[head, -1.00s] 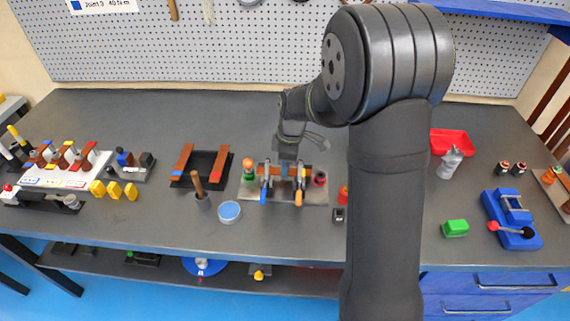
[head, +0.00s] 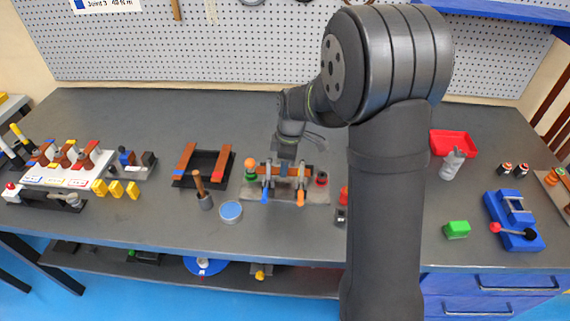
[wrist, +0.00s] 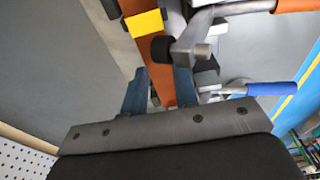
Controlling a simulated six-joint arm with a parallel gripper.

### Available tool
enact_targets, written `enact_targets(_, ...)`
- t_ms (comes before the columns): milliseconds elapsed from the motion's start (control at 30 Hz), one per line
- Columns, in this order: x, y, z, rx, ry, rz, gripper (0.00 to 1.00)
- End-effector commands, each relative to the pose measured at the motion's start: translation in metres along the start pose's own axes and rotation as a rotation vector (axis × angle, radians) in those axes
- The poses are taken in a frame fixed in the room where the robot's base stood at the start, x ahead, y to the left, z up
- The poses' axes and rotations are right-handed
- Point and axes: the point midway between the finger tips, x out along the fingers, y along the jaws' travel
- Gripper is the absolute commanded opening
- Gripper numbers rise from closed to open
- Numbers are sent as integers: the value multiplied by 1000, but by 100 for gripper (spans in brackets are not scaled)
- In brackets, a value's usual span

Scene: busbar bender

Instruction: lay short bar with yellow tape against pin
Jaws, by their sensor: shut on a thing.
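A copper-brown short bar (wrist: 157,80) with a yellow tape band (wrist: 146,23) runs up the wrist view from between my fingers. My gripper (wrist: 158,92) is shut on this bar, with one blue-grey finger on each side. In the head view my gripper (head: 287,155) is low over the bending fixture (head: 285,192), and the bar is hardly visible there. A black round tip (wrist: 162,48) on a metal clamp arm (wrist: 192,42) is beside or over the bar near the tape; I cannot tell if they touch. I cannot clearly make out the pin.
The fixture carries a blue handle (head: 265,195) and an orange handle (head: 300,198). An orange-topped post (head: 250,163) stands at its left.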

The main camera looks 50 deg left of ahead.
Motion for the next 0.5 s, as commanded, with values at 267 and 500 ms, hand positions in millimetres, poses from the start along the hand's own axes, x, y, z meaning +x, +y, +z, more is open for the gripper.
enact_targets(267, 0, 0, -2, 0, 0, 0, 0)
enact_targets(500, 0, 0, -3, 0, 0, 0, 50)
